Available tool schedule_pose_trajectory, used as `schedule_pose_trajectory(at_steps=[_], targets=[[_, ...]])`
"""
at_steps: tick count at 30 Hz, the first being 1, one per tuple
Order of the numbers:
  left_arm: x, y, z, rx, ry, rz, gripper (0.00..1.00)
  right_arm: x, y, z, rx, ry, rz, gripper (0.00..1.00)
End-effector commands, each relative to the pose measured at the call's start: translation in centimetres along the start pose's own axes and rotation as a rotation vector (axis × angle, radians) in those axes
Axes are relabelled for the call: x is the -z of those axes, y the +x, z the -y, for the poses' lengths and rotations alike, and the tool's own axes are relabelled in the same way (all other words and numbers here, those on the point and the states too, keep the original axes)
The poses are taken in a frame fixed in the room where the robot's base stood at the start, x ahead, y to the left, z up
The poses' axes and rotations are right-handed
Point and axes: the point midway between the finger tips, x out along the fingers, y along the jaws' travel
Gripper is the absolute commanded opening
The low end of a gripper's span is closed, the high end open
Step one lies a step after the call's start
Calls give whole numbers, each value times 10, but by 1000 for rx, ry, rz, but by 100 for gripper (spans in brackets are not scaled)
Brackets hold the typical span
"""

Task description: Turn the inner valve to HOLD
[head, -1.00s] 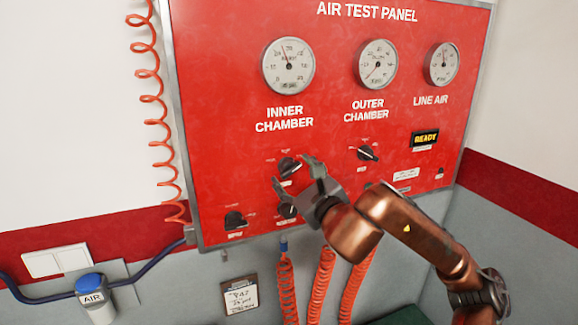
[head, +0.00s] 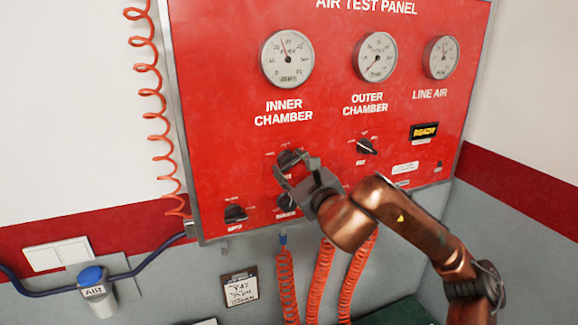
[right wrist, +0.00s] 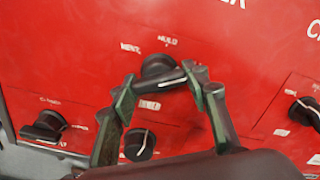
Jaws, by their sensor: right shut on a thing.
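The inner valve is a black knob (head: 289,158) with a white pointer line, below the INNER CHAMBER gauge (head: 287,58) on the red panel. In the right wrist view the knob (right wrist: 158,67) sits between my fingertips, its line nearly level and rising slightly to the right. The HOLD label (right wrist: 168,41) is above it and another label (right wrist: 131,47) is at its upper left. My right gripper (head: 297,166) is shut on this knob, one finger at each side. The fingers hide part of it in the head view. My left gripper is not in view.
Another black knob (head: 286,202) is just below my fingers, and one (head: 236,213) is at lower left. The outer chamber knob (head: 367,147) is to the right. Orange coiled hoses (head: 287,285) hang under the panel. A clipboard (head: 240,289) hangs on the wall.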

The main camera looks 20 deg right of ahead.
Motion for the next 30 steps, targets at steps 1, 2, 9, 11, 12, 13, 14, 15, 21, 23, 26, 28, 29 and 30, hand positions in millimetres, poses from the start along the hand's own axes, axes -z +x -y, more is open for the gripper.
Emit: schedule_pose_trajectory(at_steps=[1, 2, 9, 11, 12, 13, 14, 15, 21, 23, 26, 28, 29, 30], targets=[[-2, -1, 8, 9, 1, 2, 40, -8, -1, -10, -6, 0, 6, 18], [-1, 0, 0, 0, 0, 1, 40, -4, 0, -6, -2, 0, 2, 18], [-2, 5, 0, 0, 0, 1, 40, 1, 0, -2, -2, -33, 1, 18], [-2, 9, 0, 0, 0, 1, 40, 1, 0, -1, -1, -54, 1, 18], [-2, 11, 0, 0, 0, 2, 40, 2, 0, -1, 0, -73, 1, 18], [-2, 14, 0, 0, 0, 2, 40, 2, 0, -1, 0, -88, 1, 18], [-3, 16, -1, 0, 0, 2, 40, 2, 0, -1, 0, -106, 1, 18], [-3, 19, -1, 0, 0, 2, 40, 2, 0, -1, 0, -132, 1, 18], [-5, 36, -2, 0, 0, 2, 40, 3, 0, 0, 2, -298, 1, 18], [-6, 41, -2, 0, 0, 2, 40, 3, 0, 0, 1, -356, 0, 18], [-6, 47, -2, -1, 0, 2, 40, 2, 0, 1, 2, -451, 0, 18], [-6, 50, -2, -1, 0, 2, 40, 2, 0, 1, 1, -518, 0, 18], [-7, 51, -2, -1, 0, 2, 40, 1, 0, 1, 1, -546, 0, 18], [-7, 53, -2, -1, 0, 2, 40, 1, 0, 1, 1, -584, -1, 18]])
